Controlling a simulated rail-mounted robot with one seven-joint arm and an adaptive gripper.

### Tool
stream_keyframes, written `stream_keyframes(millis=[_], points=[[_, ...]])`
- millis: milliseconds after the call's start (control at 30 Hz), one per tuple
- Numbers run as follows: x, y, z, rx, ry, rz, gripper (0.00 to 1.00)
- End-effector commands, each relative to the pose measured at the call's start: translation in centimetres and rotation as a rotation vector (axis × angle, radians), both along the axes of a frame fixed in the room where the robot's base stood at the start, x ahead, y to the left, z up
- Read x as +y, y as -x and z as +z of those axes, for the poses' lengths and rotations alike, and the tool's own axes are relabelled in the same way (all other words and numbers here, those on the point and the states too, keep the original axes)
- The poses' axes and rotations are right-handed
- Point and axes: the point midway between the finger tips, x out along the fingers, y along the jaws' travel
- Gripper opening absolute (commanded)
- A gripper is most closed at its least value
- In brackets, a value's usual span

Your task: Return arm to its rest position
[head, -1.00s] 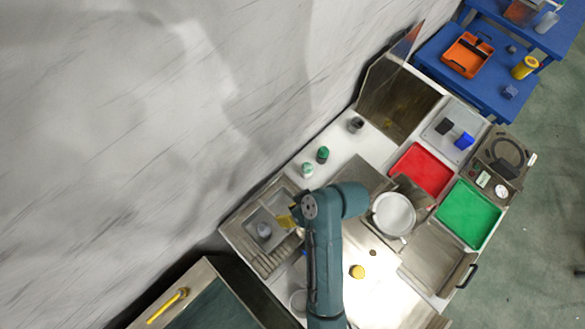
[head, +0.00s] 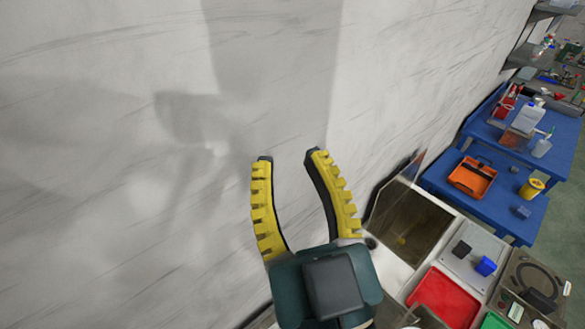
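My gripper (head: 290,160) is large in the middle of the head view, raised in front of the pale wall. Its two yellow-and-black fingers point up and stand wide apart. Nothing shows between them except the wall. The gripper's dark teal body covers part of the counter below it.
A steel counter at the lower right bears a red tray (head: 443,299), a grey tray (head: 470,254) with a black and a blue block, and a steel basin (head: 408,222). Blue tables (head: 480,205) behind hold an orange bin (head: 472,178) and a yellow container (head: 531,188). The wall (head: 120,150) fills the left.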

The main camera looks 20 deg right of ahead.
Motion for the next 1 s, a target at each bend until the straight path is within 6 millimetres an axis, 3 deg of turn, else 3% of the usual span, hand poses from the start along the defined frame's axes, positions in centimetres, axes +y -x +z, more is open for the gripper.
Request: stream_keyframes(millis=[333,600,667,1000], points=[[0.0,0.3,0.6,-0.018,-0.003,-0.002,0.33],[0.0,0.3,9.4,-0.017,-0.005,-0.001,0.33],[-0.1,0.3,10.5,-0.017,-0.009,-0.001,0.33],[-0.1,0.3,10.6,-0.016,-0.014,0.001,0.33]])
